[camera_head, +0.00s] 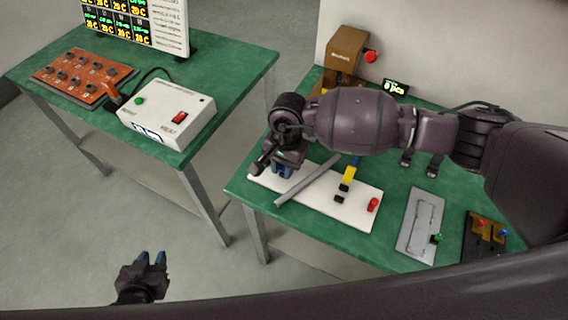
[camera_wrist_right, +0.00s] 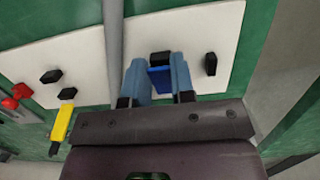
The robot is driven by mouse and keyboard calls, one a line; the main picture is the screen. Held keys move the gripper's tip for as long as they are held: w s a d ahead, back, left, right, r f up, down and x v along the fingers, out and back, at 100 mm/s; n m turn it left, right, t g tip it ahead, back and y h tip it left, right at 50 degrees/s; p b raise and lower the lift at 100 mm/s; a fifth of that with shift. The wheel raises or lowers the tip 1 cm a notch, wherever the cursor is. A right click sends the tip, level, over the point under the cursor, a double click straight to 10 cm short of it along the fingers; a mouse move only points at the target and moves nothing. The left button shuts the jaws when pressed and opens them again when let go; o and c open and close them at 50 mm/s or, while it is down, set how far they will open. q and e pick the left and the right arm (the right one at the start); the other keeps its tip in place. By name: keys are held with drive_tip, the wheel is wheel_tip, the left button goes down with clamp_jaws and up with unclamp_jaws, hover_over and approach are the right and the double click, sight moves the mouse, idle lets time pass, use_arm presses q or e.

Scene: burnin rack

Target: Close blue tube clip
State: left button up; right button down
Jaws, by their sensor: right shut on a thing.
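The blue tube clip (camera_wrist_right: 160,79) shows in the right wrist view as a blue piece beside a black block on the white board (camera_wrist_right: 218,30). My right gripper (camera_wrist_right: 158,66) has its blue-grey fingers on either side of it, shut on it. In the head view my right gripper (camera_head: 283,170) is at the left end of the white board (camera_head: 340,207) and hides the clip. The grey tube (camera_head: 308,180) lies slantwise across the board, just beside the gripper. My left gripper (camera_head: 151,258) is open and empty, low over the floor, away from the tables.
A red piece (camera_head: 373,204) is at the board's right end. A grey tray (camera_head: 420,225) lies farther right. The left table holds a white box (camera_head: 168,116) and an orange rack (camera_head: 80,76).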

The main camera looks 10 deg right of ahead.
drive_tip(key=c, duration=1)
unclamp_jaws()
drive_tip(key=shift+o, duration=0.2)
drive_tip(key=shift+r, duration=0.15)
wheel_tip(320, 180, up, 10)
drive_tip(key=w, duration=0.1)
drive_tip(key=shift+w+d+r, duration=0.15)
drive_tip(key=shift+d+r, duration=0.1)
drive_tip(key=shift+d, duration=0.2)
